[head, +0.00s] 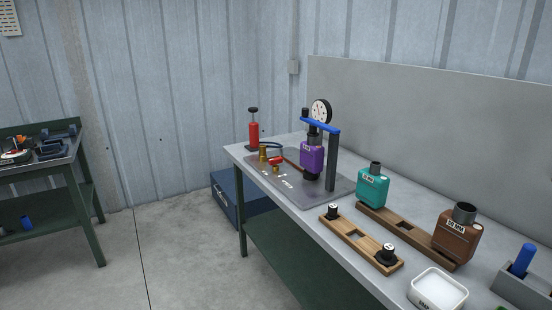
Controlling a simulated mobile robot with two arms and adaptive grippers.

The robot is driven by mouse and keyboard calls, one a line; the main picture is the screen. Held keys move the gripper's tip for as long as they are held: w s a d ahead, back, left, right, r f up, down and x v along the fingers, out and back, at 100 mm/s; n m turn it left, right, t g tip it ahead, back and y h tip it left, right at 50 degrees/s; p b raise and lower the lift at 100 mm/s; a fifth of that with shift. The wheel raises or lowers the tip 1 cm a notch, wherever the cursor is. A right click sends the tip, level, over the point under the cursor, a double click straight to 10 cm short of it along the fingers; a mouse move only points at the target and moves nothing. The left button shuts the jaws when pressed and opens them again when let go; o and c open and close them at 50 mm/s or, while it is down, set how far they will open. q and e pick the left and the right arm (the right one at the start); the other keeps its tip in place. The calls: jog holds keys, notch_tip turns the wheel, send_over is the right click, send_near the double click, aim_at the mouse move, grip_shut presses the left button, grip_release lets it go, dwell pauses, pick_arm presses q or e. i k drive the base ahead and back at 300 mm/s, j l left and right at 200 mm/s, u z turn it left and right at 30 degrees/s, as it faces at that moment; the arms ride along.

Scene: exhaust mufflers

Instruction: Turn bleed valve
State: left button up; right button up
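A test stand on a grey mat (322,192) holds a purple muffler (312,157) upright under a blue bar (320,126) with a dark post. A round white gauge (320,111) stands behind it. Left of the muffler, small brass fittings (263,154) and a small red part (275,160) sit on the mat near a dark hose. The red part may be the bleed valve handle; it is too small to tell. A red hand pump (253,131) stands at the table's far left corner. Neither of my grippers is in view.
On the bench (300,200), a teal muffler (372,187) and a brown muffler (456,235) stand at a wooden rack (407,232). A second wooden rack (357,239) holds black plugs. A white tray (438,292) is in front.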

aim_at(274, 161)
jog(key=i+j+z, duration=0.1)
jog(key=i+j, duration=0.25)
jog(key=i+j+z, duration=0.15)
jog(key=i+j, duration=0.2)
jog(key=j, duration=0.15)
jog(key=i+j+z, duration=0.1)
jog(key=i+j, duration=0.25)
jog(key=j, duration=0.15)
jog(key=i+j+z, duration=0.1)
jog(key=i+j, duration=0.2)
jog(key=j, duration=0.2)
